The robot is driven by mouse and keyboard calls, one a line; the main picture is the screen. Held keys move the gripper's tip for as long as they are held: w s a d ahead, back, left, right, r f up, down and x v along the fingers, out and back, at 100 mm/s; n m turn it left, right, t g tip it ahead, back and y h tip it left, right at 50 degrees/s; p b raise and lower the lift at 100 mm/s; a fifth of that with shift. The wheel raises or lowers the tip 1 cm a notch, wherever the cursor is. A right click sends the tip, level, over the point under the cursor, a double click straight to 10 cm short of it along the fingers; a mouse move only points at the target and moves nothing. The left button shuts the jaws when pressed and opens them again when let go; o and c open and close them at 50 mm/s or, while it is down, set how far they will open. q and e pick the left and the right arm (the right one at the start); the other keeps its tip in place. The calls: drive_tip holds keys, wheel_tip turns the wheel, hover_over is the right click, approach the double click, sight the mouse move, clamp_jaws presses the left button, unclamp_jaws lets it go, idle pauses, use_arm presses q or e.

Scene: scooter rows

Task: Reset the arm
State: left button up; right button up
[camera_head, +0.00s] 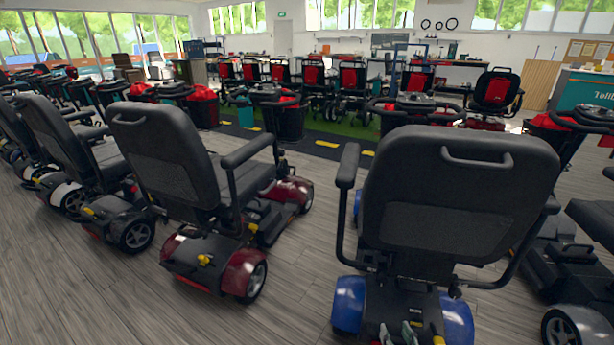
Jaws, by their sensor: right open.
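My right gripper (398,333) shows only in part at the bottom edge of the head view, low behind the blue scooter (348,303). Its fingertips are apart and I see nothing between them. The rest of that arm is cut off by the frame. My left gripper is not in view. The blue scooter's black seat back (450,200) stands upright in front of me, with a handle slot near its top.
A red scooter (188,262) stands to the left, with more scooters beyond it. Another scooter (575,325) is close at the right edge. Grey wood floor (290,310) is free between the red and blue scooters. A row of red-backed chairs (312,75) stands farther back.

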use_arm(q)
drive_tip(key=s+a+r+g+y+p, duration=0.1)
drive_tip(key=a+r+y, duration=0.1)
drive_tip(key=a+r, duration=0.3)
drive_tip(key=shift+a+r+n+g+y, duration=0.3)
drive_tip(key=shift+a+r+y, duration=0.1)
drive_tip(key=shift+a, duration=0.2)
use_arm(e)
drive_tip(key=s+a+r+g, duration=0.2)
drive_tip(key=s+r+g, duration=0.2)
drive_tip(key=s, duration=0.4)
drive_tip(key=s+a+r+n+g, duration=0.1)
drive_tip(key=s+a+r+g, duration=0.1)
drive_tip(key=s+g, duration=0.5)
drive_tip(key=shift+s+r+g+h, duration=0.35)
drive_tip(key=shift+s+r, duration=0.25)
drive_tip(key=shift+r, duration=0.3)
use_arm(q)
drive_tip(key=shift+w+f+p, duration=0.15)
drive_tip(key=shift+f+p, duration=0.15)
drive_tip(key=shift+p, duration=0.6)
use_arm(e)
drive_tip(key=shift+w+f, duration=0.2)
drive_tip(key=shift+f, duration=0.05)
